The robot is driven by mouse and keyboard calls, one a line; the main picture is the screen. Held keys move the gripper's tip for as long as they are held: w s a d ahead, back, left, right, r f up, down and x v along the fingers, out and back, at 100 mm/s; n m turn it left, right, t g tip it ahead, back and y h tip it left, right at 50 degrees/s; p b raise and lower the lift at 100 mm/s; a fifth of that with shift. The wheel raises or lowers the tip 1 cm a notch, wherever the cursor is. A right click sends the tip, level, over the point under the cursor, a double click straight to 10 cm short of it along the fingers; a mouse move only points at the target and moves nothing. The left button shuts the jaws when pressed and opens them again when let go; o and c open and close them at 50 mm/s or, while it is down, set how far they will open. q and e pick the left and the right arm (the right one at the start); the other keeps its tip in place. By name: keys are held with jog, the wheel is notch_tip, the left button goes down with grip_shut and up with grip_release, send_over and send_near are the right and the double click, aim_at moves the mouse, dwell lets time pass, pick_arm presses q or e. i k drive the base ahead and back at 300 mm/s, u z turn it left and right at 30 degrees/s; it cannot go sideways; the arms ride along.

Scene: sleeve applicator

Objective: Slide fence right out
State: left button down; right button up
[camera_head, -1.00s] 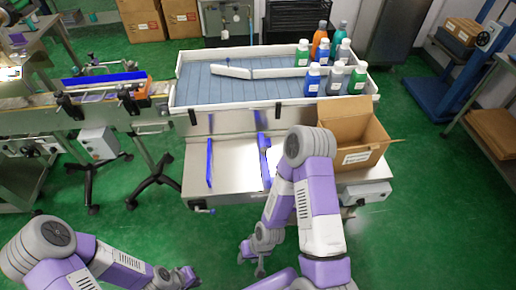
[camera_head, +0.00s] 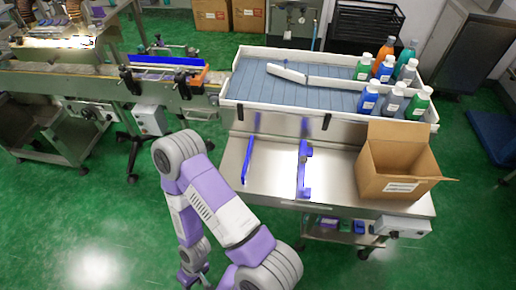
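Two blue fences stand on the steel table. The right fence (camera_head: 303,170) is a long blue bar with a bracket, to the left of the cardboard box. The left fence (camera_head: 248,160) is a thinner, tilted blue bar. One purple and white arm rises from the bottom, its elbow in front of the table's left side. It looks like my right arm. Its gripper (camera_head: 192,278) hangs low at the bottom edge, to the left of and well apart from both fences. It is small and partly cut off, so its opening is unclear. My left gripper is not in view.
An open cardboard box (camera_head: 397,165) sits on the table's right. Behind it, a white-rimmed blue tray (camera_head: 290,98) holds several bottles and a white bar (camera_head: 286,73). A conveyor (camera_head: 60,82) stands left.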

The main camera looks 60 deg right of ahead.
aim_at(302, 191)
jog(key=u, duration=0.2)
jog(key=k, duration=0.9)
jog(key=z, duration=1.45)
